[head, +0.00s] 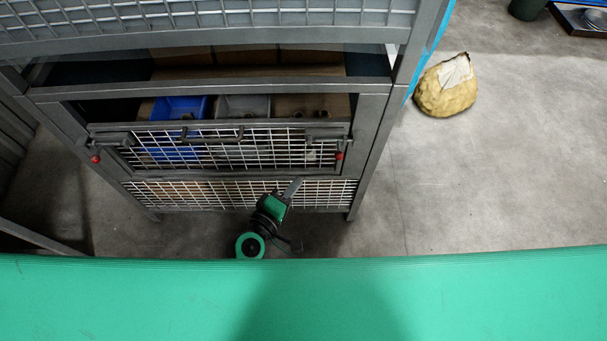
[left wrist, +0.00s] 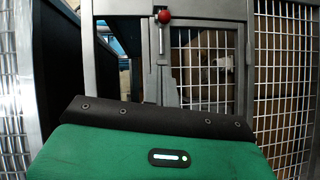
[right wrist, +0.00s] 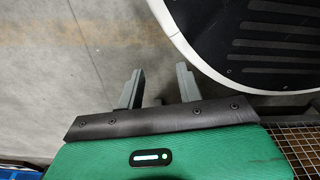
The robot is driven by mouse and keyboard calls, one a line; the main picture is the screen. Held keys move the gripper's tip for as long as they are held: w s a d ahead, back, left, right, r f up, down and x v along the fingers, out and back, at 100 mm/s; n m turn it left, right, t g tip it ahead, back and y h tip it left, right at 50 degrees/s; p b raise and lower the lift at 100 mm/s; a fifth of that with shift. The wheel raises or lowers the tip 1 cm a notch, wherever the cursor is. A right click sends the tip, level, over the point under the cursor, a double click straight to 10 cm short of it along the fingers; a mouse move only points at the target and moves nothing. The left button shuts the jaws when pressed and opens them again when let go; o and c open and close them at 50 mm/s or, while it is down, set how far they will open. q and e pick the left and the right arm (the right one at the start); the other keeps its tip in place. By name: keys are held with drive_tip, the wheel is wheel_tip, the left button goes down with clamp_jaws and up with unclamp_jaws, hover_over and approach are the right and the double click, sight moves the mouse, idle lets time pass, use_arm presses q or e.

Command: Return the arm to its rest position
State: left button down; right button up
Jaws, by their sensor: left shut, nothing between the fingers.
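My left gripper (head: 292,186) shows in the head view at the front of the grey metal cage rack (head: 372,130). Its fingers are shut with nothing between them, close to the lower wire mesh; I cannot tell whether they touch it. In the left wrist view the shut fingers (left wrist: 164,85) point at the rack frame and mesh, with a red knob (left wrist: 164,16) ahead. My right gripper (right wrist: 160,82) shows only in the right wrist view. Its two grey fingers are apart and empty, above the concrete floor.
A mesh door panel (head: 235,150) with red knobs (head: 339,156) fronts the shelf. A blue bin (head: 180,106) and a grey bin (head: 243,106) sit behind it. A yellowish sack (head: 446,92) lies on open floor at right. A round white-rimmed base (right wrist: 215,70) is near my right gripper.

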use_arm(q)
drive_tip(key=shift+s+a, duration=0.15)
drive_tip(key=shift+s, duration=0.2)
use_arm(e)
drive_tip(key=shift+w+d, duration=0.1)
drive_tip(key=shift+w, duration=0.05)
drive_tip(key=shift+r, duration=0.1)
